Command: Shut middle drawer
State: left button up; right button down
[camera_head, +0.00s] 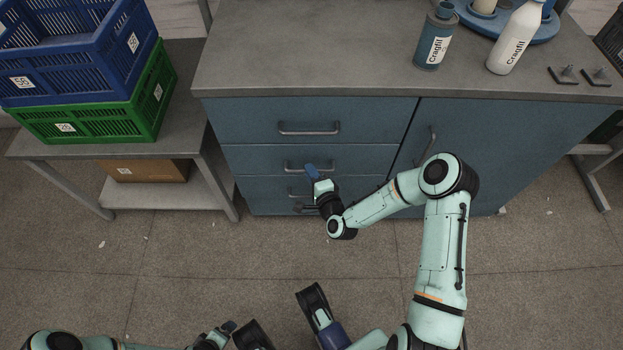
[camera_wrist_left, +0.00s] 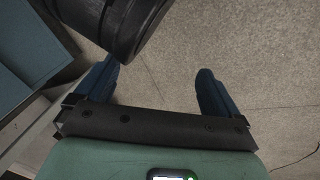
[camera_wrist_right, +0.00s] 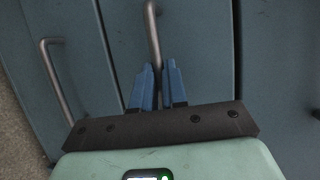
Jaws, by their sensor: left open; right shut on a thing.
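The middle drawer (camera_head: 250,161) is a blue-grey front in the left part of the cabinet, between the top drawer and a lower front. Its metal bar handle (camera_wrist_right: 152,32) runs between the fingers of my right gripper (camera_wrist_right: 159,67), which is shut on it. In the head view the right gripper's blue fingertips (camera_head: 312,171) are at the middle handle and hide part of it. I cannot tell how far the drawer stands out. My left gripper (camera_wrist_left: 157,88) is open and empty above the floor, with a black rounded part close by in its view.
The top drawer (camera_head: 250,120) and the cabinet door (camera_head: 500,135) look flush. Bottles (camera_head: 434,40) stand on the grey worktop (camera_head: 300,50). A side table at left holds a blue crate (camera_head: 60,60) on a green crate (camera_head: 100,120). The floor in front is clear.

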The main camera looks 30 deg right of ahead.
jog(key=shift+w+d+r, duration=0.1)
jog(key=shift+d, duration=0.05)
jog(key=c, duration=1.3)
grip_release()
jog(key=shift+o, duration=0.6)
jog(key=shift+w, duration=0.1)
pick_arm(q)
jog(key=shift+w, duration=0.1)
jog(key=r+p, duration=0.1)
jog(key=d+r+p, duration=0.2)
jog(key=shift+s+r, duration=0.4)
pick_arm(e)
jog(key=v, duration=1.3)
